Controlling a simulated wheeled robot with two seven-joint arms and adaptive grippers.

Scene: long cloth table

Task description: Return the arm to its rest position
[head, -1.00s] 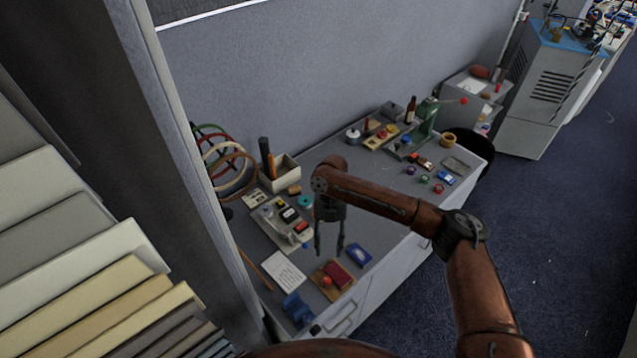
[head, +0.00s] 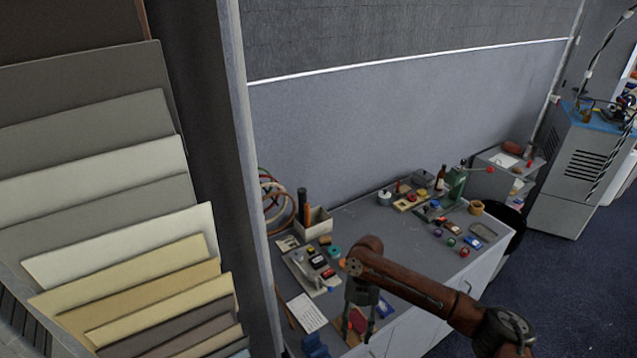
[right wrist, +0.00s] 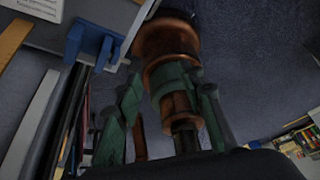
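My right arm, copper-brown, comes in from the lower right in the head view and reaches over the grey table (head: 385,240). My right gripper (head: 359,328) hangs fingers-down over the table's near left part, by a red item (head: 357,319). Its dark fingers are apart and I see nothing between them. In the right wrist view the gripper's greenish fingers (right wrist: 160,130) are spread. Copper parts of my own body show behind them, with no object held. My left gripper is not in view.
A blue holder (head: 314,346) stands at the table's near left edge, beside white paper (head: 307,312). A pen box (head: 313,222), a green press (head: 455,187) and several small items stand farther back. A rack of sample panels (head: 120,250) fills the left. Floor (head: 560,290) is clear at right.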

